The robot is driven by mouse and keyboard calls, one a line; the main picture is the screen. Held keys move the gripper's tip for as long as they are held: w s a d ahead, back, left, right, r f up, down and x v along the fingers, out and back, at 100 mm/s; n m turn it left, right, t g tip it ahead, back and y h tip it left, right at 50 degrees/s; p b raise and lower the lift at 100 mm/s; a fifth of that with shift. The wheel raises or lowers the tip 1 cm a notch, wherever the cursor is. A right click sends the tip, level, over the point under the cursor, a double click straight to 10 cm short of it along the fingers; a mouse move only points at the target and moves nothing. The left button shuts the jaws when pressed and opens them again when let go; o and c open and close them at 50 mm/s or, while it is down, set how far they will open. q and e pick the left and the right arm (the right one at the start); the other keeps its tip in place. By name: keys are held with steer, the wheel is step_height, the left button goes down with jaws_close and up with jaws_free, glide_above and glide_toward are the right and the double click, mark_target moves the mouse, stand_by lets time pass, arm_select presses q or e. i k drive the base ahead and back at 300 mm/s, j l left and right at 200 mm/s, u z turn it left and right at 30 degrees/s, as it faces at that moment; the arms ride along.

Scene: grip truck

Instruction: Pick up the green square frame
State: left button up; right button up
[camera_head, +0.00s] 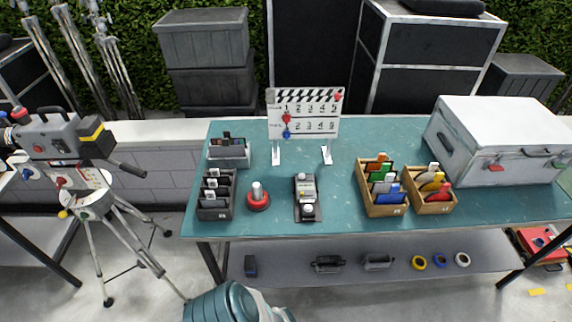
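A wooden box (386,211) stands on the teal table (340,222), right of its middle. It holds several flat, upright coloured pieces, one behind another. A small green piece (382,187) shows between an orange piece (377,167) at the back and a blue piece (389,197) at the front. Only part of the green piece shows, and it is too small to tell whether it is a square frame. Neither of my grippers is in view.
A smaller wooden box (433,208) with coloured pieces sits close on the right. Left are a black control box (306,200), a red-based knob (258,200) and dark trays (215,213). A clapperboard (304,112) stands behind; a white case (495,140) is at the right.

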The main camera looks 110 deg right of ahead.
mark_target(378, 175)
steer(key=z, duration=4.4)
steer(key=i+l+u, duration=0.2)
steer(key=i+l, duration=0.05)
steer(key=l, duration=0.05)
